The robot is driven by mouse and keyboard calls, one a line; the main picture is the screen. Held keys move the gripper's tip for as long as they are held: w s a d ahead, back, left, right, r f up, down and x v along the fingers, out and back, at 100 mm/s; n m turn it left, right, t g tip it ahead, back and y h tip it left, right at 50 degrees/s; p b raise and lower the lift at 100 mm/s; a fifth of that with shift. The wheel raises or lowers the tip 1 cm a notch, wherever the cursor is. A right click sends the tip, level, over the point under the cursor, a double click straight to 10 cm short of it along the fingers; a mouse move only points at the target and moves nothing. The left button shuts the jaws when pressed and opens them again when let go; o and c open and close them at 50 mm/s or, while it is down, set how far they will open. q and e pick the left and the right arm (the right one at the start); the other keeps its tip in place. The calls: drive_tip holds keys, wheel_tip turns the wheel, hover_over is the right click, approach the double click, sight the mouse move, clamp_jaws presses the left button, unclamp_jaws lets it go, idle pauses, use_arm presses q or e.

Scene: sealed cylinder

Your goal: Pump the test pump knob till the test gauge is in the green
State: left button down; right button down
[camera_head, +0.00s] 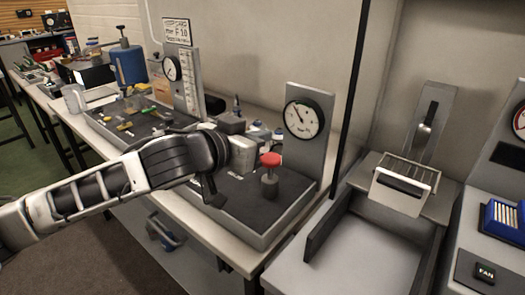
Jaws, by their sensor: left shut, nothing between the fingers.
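The red test pump knob (270,160) stands on a grey post on the dark-topped bench tray. The round white test gauge (304,119) is on an upright grey panel behind it; its needle points to the upper left, and its coloured zones are too small to read. My left gripper (243,154) reaches in from the left and is shut, with nothing held. Its tip is just left of the knob and looks apart from it, though depth is hard to judge. The gripper hides part of the tray. My right gripper is not in view.
A second gauge (172,69) stands on a panel farther left, with small parts on the tray (101,124) before it. A blue cylinder (129,66) is behind. A dark post and a grey machine with a handle (403,185) stand to the right.

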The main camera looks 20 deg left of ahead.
sight(264, 167)
use_arm(q)
drive_tip(key=f, duration=0.2)
drive_tip(key=w+f, duration=0.1)
drive_tip(key=f, duration=0.1)
drive_tip(key=shift+w+d+f, duration=0.1)
drive_tip(key=shift+d+f, duration=0.05)
drive_tip(key=shift+d, duration=0.05)
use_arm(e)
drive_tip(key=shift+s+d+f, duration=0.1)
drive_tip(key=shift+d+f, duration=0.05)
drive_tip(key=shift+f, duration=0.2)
